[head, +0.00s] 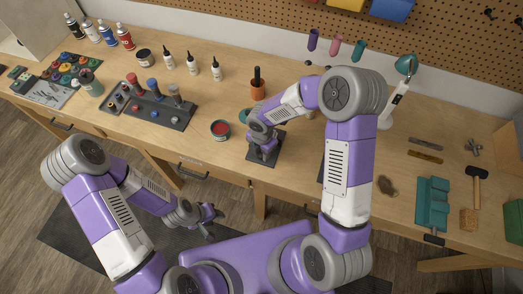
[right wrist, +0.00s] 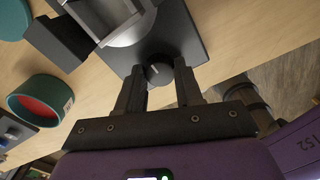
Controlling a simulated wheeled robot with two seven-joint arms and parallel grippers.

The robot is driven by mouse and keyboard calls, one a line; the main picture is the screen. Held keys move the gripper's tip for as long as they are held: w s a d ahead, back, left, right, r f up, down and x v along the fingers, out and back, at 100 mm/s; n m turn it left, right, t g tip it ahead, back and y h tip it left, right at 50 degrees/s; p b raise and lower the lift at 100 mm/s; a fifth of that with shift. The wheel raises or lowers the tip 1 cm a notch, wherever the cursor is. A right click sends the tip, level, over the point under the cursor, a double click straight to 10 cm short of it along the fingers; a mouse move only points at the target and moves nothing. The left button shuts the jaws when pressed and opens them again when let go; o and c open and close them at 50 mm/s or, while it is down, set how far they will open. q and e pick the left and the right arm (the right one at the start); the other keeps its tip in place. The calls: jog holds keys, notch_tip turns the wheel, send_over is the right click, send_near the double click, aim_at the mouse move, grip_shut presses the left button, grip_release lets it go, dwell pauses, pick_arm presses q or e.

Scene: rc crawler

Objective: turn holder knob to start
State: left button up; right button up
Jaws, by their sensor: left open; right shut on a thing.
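The holder (right wrist: 125,20) is a grey clamp-like piece on a dark base plate (right wrist: 185,35) in the right wrist view.
An open pot of red paint (head: 220,129) stands on the bench left of the holder. A tool stand (head: 150,108) and bottles are further left. A teal vise (head: 432,203) and hammer (head: 477,185) lie at right.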

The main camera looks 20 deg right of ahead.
jog(key=o, duration=1)
jog(key=shift+o, duration=0.2)
notch_tip(320, 180, up, 8)
jog(key=shift+f+p, duration=0.15)
jog(key=shift+p, duration=0.3)
